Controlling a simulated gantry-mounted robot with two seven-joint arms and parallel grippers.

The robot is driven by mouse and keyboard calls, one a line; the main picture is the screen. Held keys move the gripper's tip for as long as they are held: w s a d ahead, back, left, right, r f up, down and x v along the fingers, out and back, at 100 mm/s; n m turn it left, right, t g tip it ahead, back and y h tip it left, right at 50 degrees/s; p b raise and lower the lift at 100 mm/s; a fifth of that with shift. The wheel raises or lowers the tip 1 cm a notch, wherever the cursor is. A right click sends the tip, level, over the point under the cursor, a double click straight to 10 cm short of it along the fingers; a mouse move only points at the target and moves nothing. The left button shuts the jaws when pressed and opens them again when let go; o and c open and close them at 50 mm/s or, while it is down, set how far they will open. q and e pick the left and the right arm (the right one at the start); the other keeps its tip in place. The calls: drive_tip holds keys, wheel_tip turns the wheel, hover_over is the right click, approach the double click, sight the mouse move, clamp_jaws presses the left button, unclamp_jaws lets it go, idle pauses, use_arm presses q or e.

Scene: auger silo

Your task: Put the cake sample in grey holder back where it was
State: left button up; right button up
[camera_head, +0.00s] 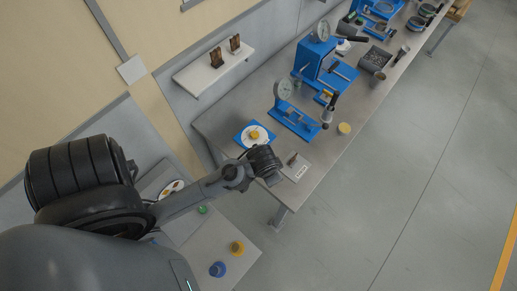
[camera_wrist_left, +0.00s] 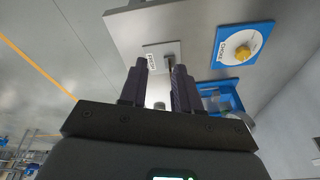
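A small dark item (camera_head: 292,159) stands on a white labelled plate (camera_head: 299,172) at the near end of the long bench; it may be the grey holder, but it is too small to tell. In the left wrist view the white plate (camera_wrist_left: 151,52) lies past my fingertips, with a thin dark shape near the right finger. My left gripper (camera_head: 272,180) is beside the plate, at its left. In the left wrist view its fingers (camera_wrist_left: 160,68) are apart with nothing clearly between them. My right gripper is not in view.
A blue labelled plate with a yellow-topped piece (camera_head: 254,134) lies left of the white plate. Blue gauge devices (camera_head: 296,120) stand farther along the bench (camera_head: 225,120). A wall shelf (camera_head: 202,75) holds two brown pieces. Blue (camera_head: 217,269) and yellow (camera_head: 237,247) items sit on the lower table.

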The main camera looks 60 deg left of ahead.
use_arm(q)
drive_tip(key=s+d+r+m+t+h, duration=0.1)
drive_tip(key=s+d+r, duration=0.3)
drive_tip(key=s, duration=0.3)
drive_tip(key=shift+r+m, duration=0.3)
drive_tip(key=shift+r, duration=0.1)
wheel_tip(320, 180, up, 3)
drive_tip(key=p, duration=0.3)
idle(0.3)
